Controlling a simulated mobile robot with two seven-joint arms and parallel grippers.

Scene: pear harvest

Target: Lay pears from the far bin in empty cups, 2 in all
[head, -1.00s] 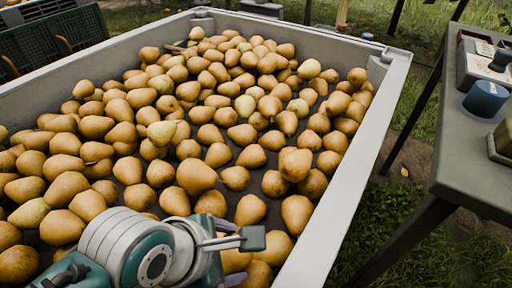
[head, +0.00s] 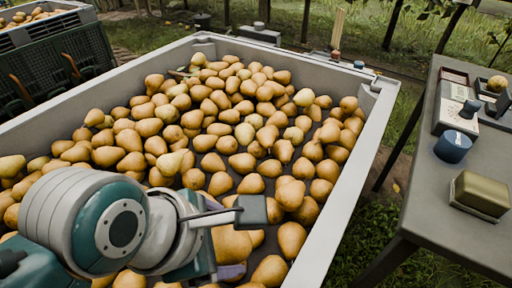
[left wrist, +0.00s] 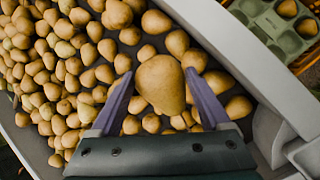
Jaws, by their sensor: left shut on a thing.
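My left gripper (left wrist: 158,76) is shut on a brown pear (left wrist: 161,86), with one purple finger on each side of it. In the head view my left wrist covers most of the hand, low over the large grey bin (head: 340,165). Many yellow-brown pears (head: 222,160) lie loose in that bin. A green tray with cups (left wrist: 276,30) shows at the top right of the left wrist view. At least one cup there holds a pear (left wrist: 287,8), and others look empty. My right gripper is not in view.
A second bin (head: 58,22) with pears stands beyond a dark green crate (head: 75,70) at the upper left. A grey table (head: 425,195) on the right carries a blue cup (head: 452,146), a gold-topped block (head: 481,194) and a scale-like device. Grass lies between bin and table.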

